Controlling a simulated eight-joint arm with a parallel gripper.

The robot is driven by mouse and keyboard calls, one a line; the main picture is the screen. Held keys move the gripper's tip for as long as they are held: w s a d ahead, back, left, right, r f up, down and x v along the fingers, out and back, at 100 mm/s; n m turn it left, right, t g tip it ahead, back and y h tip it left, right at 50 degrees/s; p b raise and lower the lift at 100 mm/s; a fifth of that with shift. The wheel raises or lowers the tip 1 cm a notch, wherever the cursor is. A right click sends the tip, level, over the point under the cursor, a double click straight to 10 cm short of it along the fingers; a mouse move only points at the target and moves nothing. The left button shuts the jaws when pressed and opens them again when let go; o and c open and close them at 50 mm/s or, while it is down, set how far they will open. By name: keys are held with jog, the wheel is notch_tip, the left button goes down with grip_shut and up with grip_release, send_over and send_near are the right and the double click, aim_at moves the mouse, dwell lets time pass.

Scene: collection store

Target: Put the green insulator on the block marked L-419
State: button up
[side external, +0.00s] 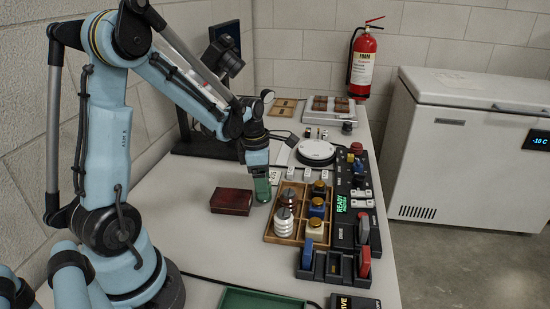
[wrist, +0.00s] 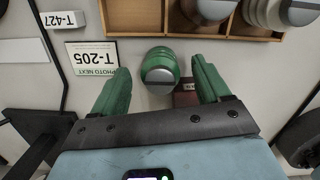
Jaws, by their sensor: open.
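The green insulator (wrist: 160,66) stands on the pale table in the wrist view, a ribbed body with a grey cap. My gripper (wrist: 160,92) has its two green fingers apart, one on each side of the insulator's near part, with gaps between. In the side view my gripper (side external: 257,172) points down at the insulator (side external: 263,191), left of the wooden tray; the similar greens make their border hard to tell. I cannot read L-419 anywhere. Small white label blocks (side external: 307,172) stand behind the tray, too small to read in the side view.
The wooden tray (side external: 268,238) holds several white, dark and blue insulators. A dark red box (side external: 231,201) lies left of my gripper. In the wrist view are a T-427 block (wrist: 60,19) and a T-205 card (wrist: 92,57). A black panel (side external: 343,190) lies right of the tray.

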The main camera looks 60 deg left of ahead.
jog(key=shift+w+d+f, duration=0.1)
jog(key=shift+f, duration=0.9)
jog(key=shift+c, duration=0.4)
jog(key=c, duration=1.2)
jog(key=shift+r, duration=0.1)
